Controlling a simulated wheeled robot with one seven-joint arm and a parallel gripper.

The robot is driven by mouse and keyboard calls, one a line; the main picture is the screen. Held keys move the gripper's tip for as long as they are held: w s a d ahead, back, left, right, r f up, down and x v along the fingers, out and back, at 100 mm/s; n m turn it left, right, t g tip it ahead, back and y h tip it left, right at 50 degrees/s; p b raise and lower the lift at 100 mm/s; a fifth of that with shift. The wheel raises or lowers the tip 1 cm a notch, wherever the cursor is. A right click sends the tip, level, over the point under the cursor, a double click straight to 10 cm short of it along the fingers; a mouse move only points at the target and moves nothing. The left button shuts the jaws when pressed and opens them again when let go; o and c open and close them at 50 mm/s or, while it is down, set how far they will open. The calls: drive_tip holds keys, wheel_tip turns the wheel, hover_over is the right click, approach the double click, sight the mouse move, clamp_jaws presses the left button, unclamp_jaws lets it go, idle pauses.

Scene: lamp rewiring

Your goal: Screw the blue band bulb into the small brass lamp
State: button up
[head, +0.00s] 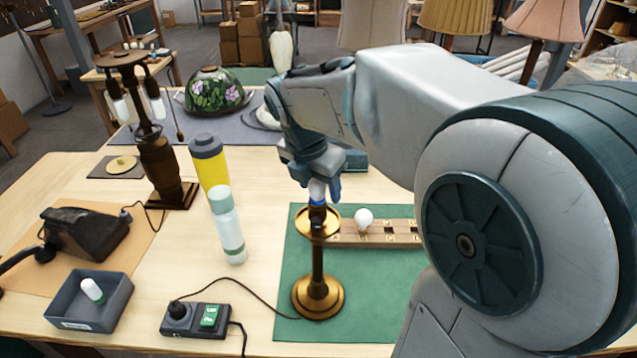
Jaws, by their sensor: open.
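The small brass lamp (317,262) stands upright on the green mat (286,330), with a round base and a brass dish near its top. A bulb with a blue band (318,201) stands upright at the top of the lamp, its base meeting the socket. How deep it sits in the socket cannot be told. My gripper (318,188) points down over the bulb, its fingers open on either side of the white glass. The upper part of the bulb is partly hidden by the fingers.
A wooden bulb rack (378,240) holding a white bulb (364,219) lies behind the lamp, partly hidden by my arm. A switch box (195,320), clear bottle (228,230), yellow bottle (210,168) and grey bin (90,302) stand to the left. A cord crosses the mat's left edge.

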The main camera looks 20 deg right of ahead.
drive_tip(key=c, duration=1)
drive_tip(key=shift+c, duration=0.2)
drive_tip(key=m, duration=0.3)
drive_tip(key=m+g, duration=0.1)
drive_tip(key=m, duration=0.3)
drive_tip(key=shift+g+h, duration=0.3)
drive_tip(key=shift+h, duration=0.1)
drive_tip(key=shift+s+m, duration=0.1)
drive_tip(key=shift+m, duration=0.4)
drive_tip(key=m+g, duration=0.1)
drive_tip(key=m, duration=0.1)
drive_tip(key=shift+m, duration=0.3)
drive_tip(key=m+g, duration=0.1)
drive_tip(key=m, duration=0.2)
drive_tip(key=shift+m+y, duration=0.3)
drive_tip(key=shift+m, duration=0.1)
drive_tip(key=shift+s+m, duration=0.1)
drive_tip(key=shift+m, duration=0.8)
